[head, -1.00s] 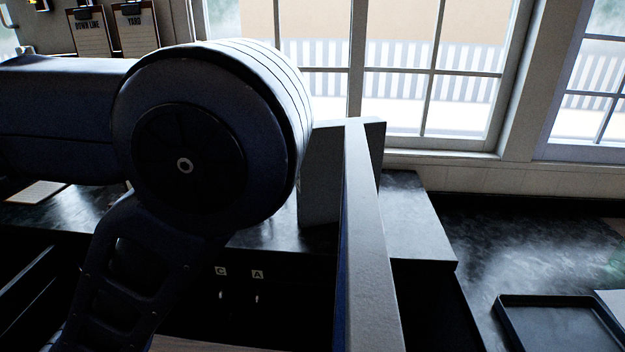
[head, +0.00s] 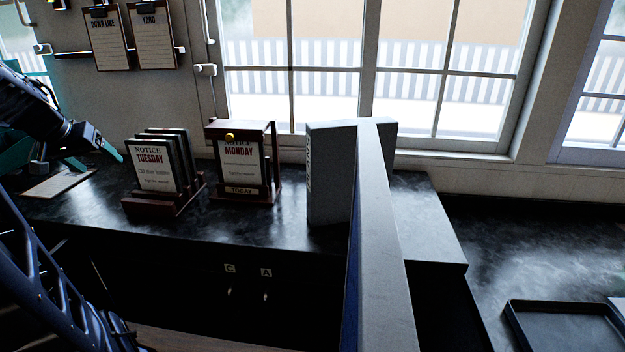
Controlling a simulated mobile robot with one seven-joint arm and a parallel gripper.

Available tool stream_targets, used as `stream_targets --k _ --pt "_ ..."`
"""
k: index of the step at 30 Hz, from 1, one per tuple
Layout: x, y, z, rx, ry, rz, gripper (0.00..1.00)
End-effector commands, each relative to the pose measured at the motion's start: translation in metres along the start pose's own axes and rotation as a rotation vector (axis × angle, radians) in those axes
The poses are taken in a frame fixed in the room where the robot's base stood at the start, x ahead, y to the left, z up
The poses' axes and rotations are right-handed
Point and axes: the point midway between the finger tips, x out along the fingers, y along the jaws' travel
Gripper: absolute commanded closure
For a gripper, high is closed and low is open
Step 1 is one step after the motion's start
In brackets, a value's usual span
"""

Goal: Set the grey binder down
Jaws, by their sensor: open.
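The grey binder (head: 332,190) stands upright on the dark counter (head: 250,232), below the window. Its spine with lettering faces left, and a tall pale post in front hides part of its right side. My gripper (head: 98,158) is at the far left, with teal fingers, open and empty. It is well apart from the binder, with the notice stands between them in the picture.
A Tuesday notice stand (head: 157,166) and a Monday notice stand (head: 240,165) are on the counter left of the binder. The pale post (head: 385,270) rises in the foreground. A black tray (head: 565,325) lies at lower right. Clipboards (head: 152,38) hang on the wall.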

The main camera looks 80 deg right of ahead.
Motion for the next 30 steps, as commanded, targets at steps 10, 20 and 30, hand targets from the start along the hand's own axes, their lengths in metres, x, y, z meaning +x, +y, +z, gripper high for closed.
stream_targets --k 10,20,30 --pt "0.030 0.129 -0.048 0.358 0.062 0.286 0.22" --pt "0.037 0.266 -0.059 0.655 0.146 0.559 0.22" --pt "0.019 0.409 -0.034 0.908 0.256 0.842 0.22"
